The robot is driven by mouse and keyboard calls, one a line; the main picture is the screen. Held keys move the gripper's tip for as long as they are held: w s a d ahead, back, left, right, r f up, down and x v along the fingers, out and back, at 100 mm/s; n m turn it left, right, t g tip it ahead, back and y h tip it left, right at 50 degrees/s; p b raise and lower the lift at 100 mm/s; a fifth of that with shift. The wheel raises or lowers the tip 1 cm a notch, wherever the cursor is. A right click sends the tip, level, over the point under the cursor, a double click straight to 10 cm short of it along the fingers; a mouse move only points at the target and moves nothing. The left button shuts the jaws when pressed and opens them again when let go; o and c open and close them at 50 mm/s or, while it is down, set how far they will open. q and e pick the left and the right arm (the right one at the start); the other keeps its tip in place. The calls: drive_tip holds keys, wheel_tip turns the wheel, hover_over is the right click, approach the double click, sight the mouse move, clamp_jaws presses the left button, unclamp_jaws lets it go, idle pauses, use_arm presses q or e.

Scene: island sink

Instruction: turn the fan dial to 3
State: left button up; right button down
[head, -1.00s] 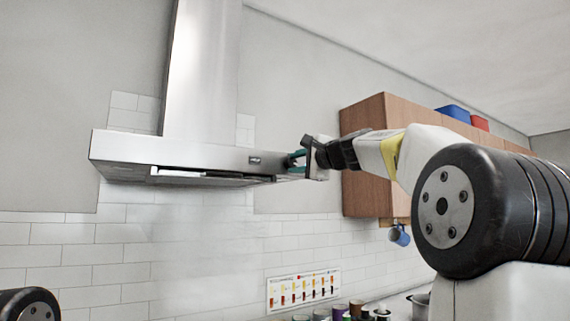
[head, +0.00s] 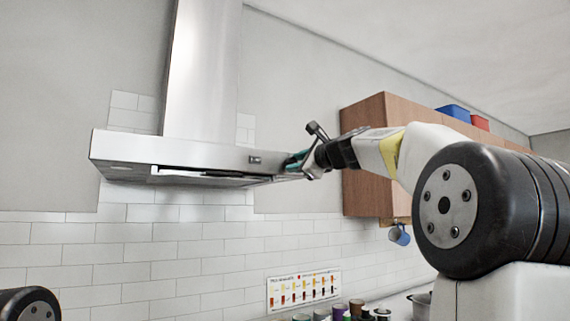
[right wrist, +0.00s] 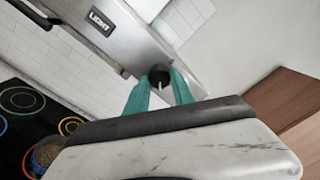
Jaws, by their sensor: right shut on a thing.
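The range hood (head: 210,154) is stainless steel, fixed on the wall in the head view. The fan dial (right wrist: 159,75) is a small round black knob with a pale mark, on the hood's front face in the right wrist view. My right gripper (right wrist: 160,90) has teal fingers on both sides of the dial and is shut on it; in the head view the gripper (head: 292,162) is rolled at the right end of the hood front. The dial's numbers cannot be read. My left gripper is out of view.
A "LIGHT" label (right wrist: 100,20) is on the hood front beside the dial. A wooden cabinet (head: 364,190) with a blue mug (head: 399,235) hanging below is close to the right arm. A dark cooktop (right wrist: 30,120) lies below. Jars stand on the counter.

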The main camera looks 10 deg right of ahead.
drive_tip(key=shift+f, duration=0.1)
drive_tip(key=c, duration=1.1)
unclamp_jaws()
drive_tip(key=shift+s, duration=0.1)
drive_tip(key=v, duration=0.7)
drive_tip(key=shift+s+d, duration=0.2)
drive_tip(key=shift+s, duration=0.05)
